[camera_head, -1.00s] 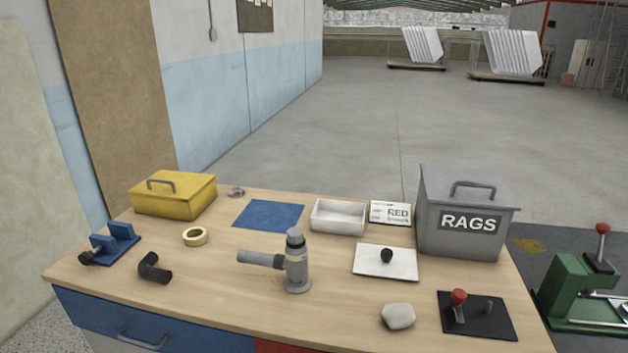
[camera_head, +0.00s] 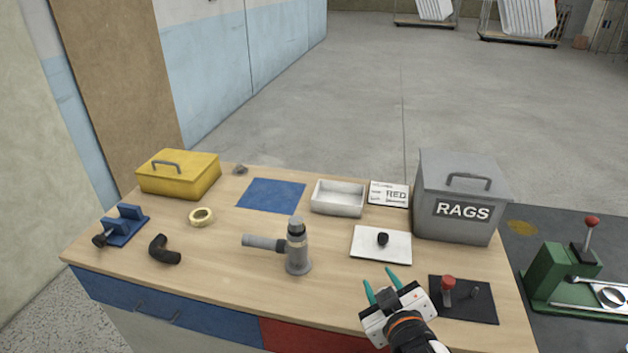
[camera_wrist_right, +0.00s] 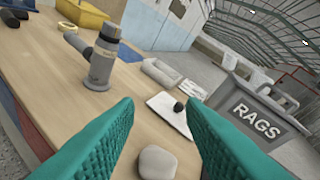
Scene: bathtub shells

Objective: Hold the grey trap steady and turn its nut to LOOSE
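The grey trap (camera_head: 298,250) stands upright on the wooden workbench, with a pipe (camera_head: 263,243) sticking out to its left and a darker ribbed top. It also shows in the right wrist view (camera_wrist_right: 101,66). No LOOSE marking is readable, and I cannot tell how its nut is set. My right gripper (camera_head: 380,279) is at the bench's front edge, to the right of and nearer than the trap. Its two teal fingers are apart with nothing between them. A pale rounded stone-like lump (camera_wrist_right: 157,162) lies beyond the fingers in the right wrist view. My left gripper is not in view.
A white plate with a black knob (camera_head: 368,246), a white tray (camera_head: 338,199) and a grey RAGS bin (camera_head: 458,205) stand right of the trap. A black plate with a red knob (camera_head: 478,309) is near the right gripper. A black elbow (camera_head: 164,250) lies left. Bench space around the trap is clear.

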